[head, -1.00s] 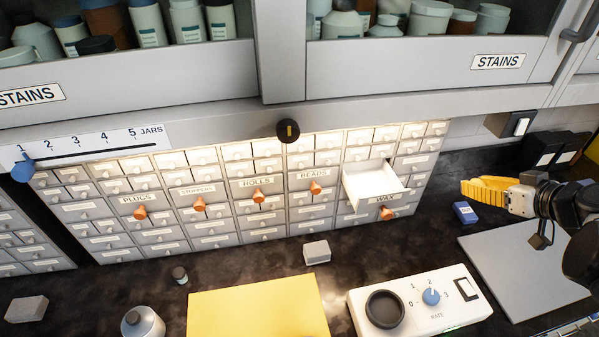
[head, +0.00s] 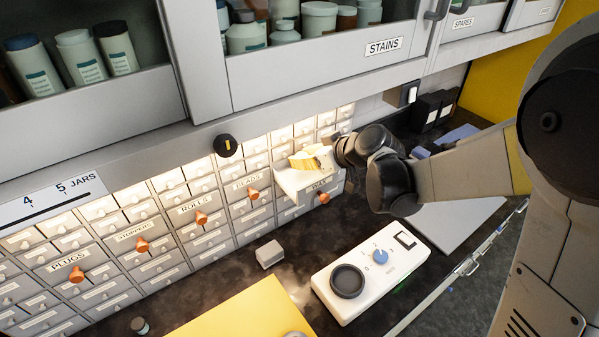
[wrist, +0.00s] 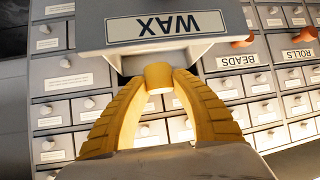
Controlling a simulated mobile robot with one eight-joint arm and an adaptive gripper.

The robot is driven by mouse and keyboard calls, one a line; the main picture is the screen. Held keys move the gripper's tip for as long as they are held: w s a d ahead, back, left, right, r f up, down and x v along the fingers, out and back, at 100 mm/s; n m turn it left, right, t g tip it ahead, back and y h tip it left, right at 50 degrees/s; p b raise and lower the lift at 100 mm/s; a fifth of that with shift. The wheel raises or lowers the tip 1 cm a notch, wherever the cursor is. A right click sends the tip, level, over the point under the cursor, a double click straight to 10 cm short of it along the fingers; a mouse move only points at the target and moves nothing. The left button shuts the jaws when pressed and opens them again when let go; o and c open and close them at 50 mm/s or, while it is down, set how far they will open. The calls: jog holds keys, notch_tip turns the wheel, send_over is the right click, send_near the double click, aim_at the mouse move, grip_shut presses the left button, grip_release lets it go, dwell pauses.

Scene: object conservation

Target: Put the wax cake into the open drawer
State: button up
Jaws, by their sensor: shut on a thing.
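My gripper (head: 306,158) has yellow fingers and is at the open drawer (head: 291,184), a white pulled-out drawer in the small-drawer cabinet. In the head view the fingers are over the drawer's upper part; their exact height above it is hard to tell. In the wrist view the fingers are shut on a small yellowish wax cake (wrist: 158,77), held at the fingertips. The grey panel with the WAX label (wrist: 165,25) appears upside down and close, just beyond the cake. In the head view I cannot make out the cake apart from the yellow fingers.
Orange knobs (head: 254,194) stick out from the cabinet. On the dark counter are a grey block (head: 269,254), a white RATE device (head: 345,308) and a yellow mat (head: 240,325).

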aim_at(290, 171)
jog(key=shift+a+f, duration=0.2)
jog(key=shift+a, duration=0.05)
jog(key=shift+f+b, duration=0.5)
jog(key=shift+f, duration=1.4)
jog(key=shift+s, duration=0.1)
jog(key=shift+f, duration=0.25)
jog(key=o, duration=1)
jog(key=shift+r, duration=0.1)
